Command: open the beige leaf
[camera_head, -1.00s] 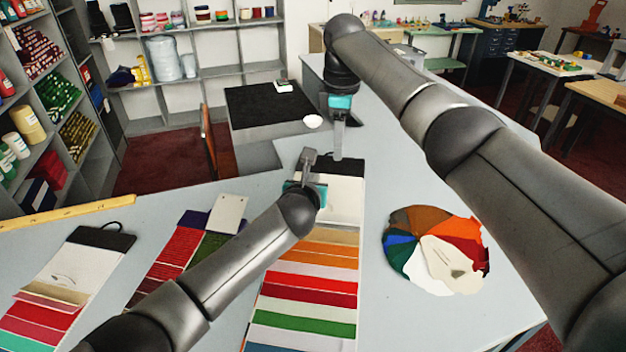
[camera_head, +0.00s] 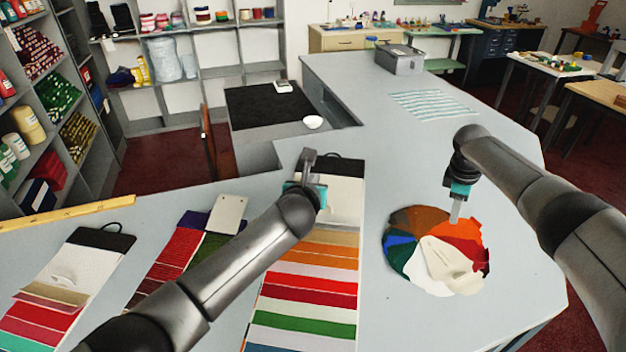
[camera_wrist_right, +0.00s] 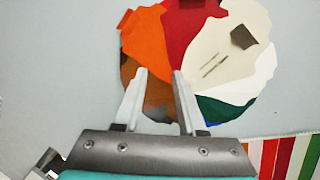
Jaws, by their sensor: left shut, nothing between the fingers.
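A round fan of coloured leaves (camera_head: 405,222) lies on the right of the counter. A pale beige leaf (camera_wrist_right: 228,50) with a dark square and two dark marks lies on it, beside a white leaf. It also shows in the head view (camera_head: 444,252). My right gripper (camera_head: 456,220) is over the far part of the fan. In the wrist view its fingers (camera_wrist_right: 156,82) are apart with nothing between them, by the orange and brown leaves. My left gripper (camera_head: 308,156) is shut and empty over the top of the long striped card (camera_head: 307,283). Contact cannot be told.
A card with a tan strip (camera_head: 55,294) lies at far left, beside a red and green swatch card (camera_head: 170,257). A wooden ruler (camera_head: 60,212) lies behind. A striped cloth (camera_head: 432,104) and grey box (camera_head: 400,60) are farther back. The counter between card and fan is clear.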

